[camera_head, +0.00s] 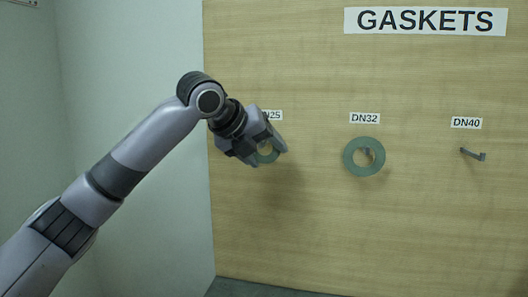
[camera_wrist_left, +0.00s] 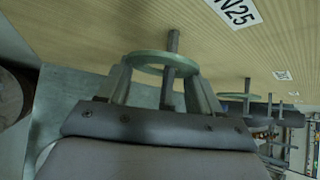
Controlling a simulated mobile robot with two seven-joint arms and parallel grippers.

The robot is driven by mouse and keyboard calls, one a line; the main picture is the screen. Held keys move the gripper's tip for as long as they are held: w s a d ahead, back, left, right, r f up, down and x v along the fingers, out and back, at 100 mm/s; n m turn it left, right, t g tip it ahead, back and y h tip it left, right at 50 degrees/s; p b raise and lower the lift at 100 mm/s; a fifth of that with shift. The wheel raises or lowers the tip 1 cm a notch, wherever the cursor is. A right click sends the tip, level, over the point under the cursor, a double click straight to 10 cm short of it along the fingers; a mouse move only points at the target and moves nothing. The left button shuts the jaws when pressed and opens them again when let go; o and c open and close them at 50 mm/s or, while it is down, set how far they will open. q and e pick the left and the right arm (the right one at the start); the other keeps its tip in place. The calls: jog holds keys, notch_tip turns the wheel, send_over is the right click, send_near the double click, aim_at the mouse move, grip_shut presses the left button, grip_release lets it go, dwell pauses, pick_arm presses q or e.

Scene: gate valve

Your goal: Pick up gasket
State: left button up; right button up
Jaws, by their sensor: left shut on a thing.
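A small green ring gasket (camera_head: 265,156) is at the hook under the DN25 label on the wooden board. My left gripper (camera_head: 268,148) is shut on it and partly hides it in the head view. In the left wrist view the gasket (camera_wrist_left: 145,57) sits between the two fingers of my left gripper (camera_wrist_left: 160,70). The grey hook (camera_wrist_left: 173,40) shows above and below the ring, so the gasket appears to be still around it. My right gripper is not in view.
A larger green gasket (camera_head: 350,158) hangs on the hook under the DN32 label (camera_head: 364,118). The DN40 hook (camera_head: 473,154) is bare. A GASKETS sign (camera_head: 425,21) is at the top of the board (camera_head: 310,220). A pale wall (camera_head: 130,60) stands at the left.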

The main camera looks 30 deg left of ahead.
pick_arm(q)
jog(key=shift+r, duration=0.65)
jog(key=s+d+b, duration=0.2)
jog(key=s, duration=0.6)
jog(key=s+d+b, duration=0.2)
jog(key=s, duration=0.7)
jog(key=shift+s+d, duration=0.25)
jog(key=shift+d, duration=0.05)
jog(key=shift+w+f, duration=0.1)
